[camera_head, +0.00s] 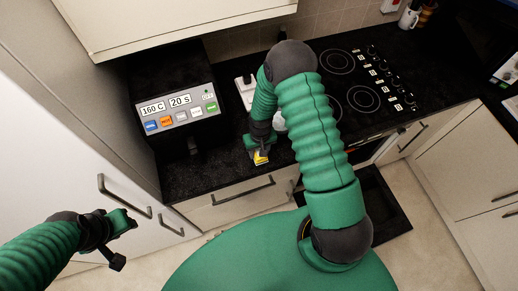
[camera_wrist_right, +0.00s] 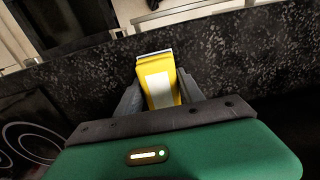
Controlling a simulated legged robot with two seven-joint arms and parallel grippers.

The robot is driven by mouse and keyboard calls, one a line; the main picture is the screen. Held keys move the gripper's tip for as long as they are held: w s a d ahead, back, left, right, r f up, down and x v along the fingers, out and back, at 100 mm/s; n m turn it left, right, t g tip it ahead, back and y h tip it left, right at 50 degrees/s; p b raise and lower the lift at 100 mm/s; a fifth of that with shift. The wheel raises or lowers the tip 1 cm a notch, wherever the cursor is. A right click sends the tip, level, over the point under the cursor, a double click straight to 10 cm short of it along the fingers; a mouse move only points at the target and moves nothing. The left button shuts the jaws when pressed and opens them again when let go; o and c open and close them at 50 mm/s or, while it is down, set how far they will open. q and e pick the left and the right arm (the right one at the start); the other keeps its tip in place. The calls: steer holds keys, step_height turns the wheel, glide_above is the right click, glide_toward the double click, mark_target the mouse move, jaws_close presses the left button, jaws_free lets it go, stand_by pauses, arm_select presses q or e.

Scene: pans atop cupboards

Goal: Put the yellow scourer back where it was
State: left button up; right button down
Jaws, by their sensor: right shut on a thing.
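The yellow scourer (camera_head: 261,157) is at the counter's front edge in the head view, partly hidden by my right gripper. In the right wrist view, the scourer (camera_wrist_right: 158,82) shows a yellow body with a pale patch, between the two grey fingers. My right gripper (camera_head: 258,152) is shut on it; it also shows in the right wrist view (camera_wrist_right: 160,95). Whether the scourer touches the counter cannot be told. My left gripper (camera_head: 122,240) is low at the left, in front of the white cupboard doors and away from the counter; its finger opening is unclear.
The black speckled counter (camera_head: 215,172) runs along the cupboards. A grey machine with a display and coloured buttons (camera_head: 180,110) stands left of my right gripper. A black hob (camera_head: 362,85) with dials lies to the right. A white mug (camera_head: 408,18) stands at the back right.

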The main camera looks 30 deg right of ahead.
steer(key=shift+w+f, duration=0.1)
steer(key=c, duration=0.8)
jaws_free()
steer(key=shift+w+a, duration=0.1)
steer(key=shift+w, duration=0.05)
steer(key=shift+c, duration=0.2)
steer(key=shift+o, duration=0.5)
